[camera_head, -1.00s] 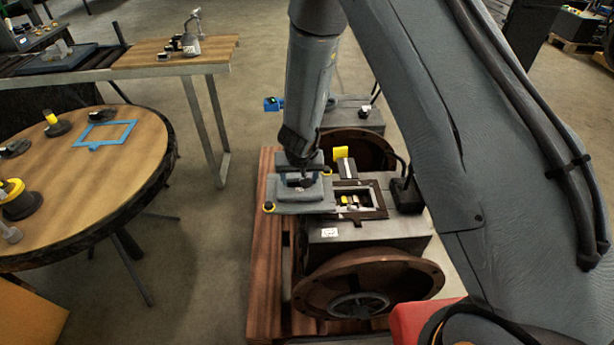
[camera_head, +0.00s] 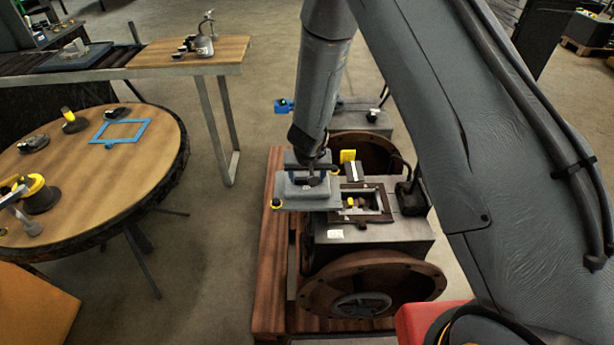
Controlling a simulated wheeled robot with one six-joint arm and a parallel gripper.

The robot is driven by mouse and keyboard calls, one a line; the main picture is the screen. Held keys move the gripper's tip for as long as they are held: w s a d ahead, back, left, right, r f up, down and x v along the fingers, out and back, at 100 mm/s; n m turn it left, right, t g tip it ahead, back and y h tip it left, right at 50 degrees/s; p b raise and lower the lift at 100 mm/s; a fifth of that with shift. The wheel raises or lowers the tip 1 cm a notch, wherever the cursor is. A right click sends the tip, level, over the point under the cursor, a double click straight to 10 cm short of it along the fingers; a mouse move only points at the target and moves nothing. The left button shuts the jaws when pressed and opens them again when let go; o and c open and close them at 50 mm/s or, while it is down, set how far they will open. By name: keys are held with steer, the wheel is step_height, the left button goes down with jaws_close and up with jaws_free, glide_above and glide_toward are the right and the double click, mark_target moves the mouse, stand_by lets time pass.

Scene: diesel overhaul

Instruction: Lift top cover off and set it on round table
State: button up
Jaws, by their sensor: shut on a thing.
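The top cover (camera_head: 300,197) is a grey plate with a raised middle and yellow corner pieces. My gripper (camera_head: 312,178) is shut on the raised part of the cover; its fingertips are mostly hidden by the wrist. The cover is off to the left of the engine's square opening (camera_head: 362,203), which is uncovered and shows parts inside. I cannot tell how high the cover is above the engine block (camera_head: 390,232). The round table (camera_head: 75,190) stands to the left, with a bare wooden area in its middle.
A blue rectangular frame (camera_head: 120,122) lies on the round table. Several dark and yellow tools stand along its left side, including a yellow-black one (camera_head: 38,193). A wooden workbench (camera_head: 190,60) stands behind. Open floor lies between table and the wooden pallet (camera_head: 272,250).

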steer(key=shift+r+p, duration=0.25)
steer(key=shift+p, duration=0.05)
step_height(320, 180, up, 3)
steer(key=p, duration=0.5)
steer(key=shift+f, duration=0.1)
steer(key=shift+f, duration=0.1)
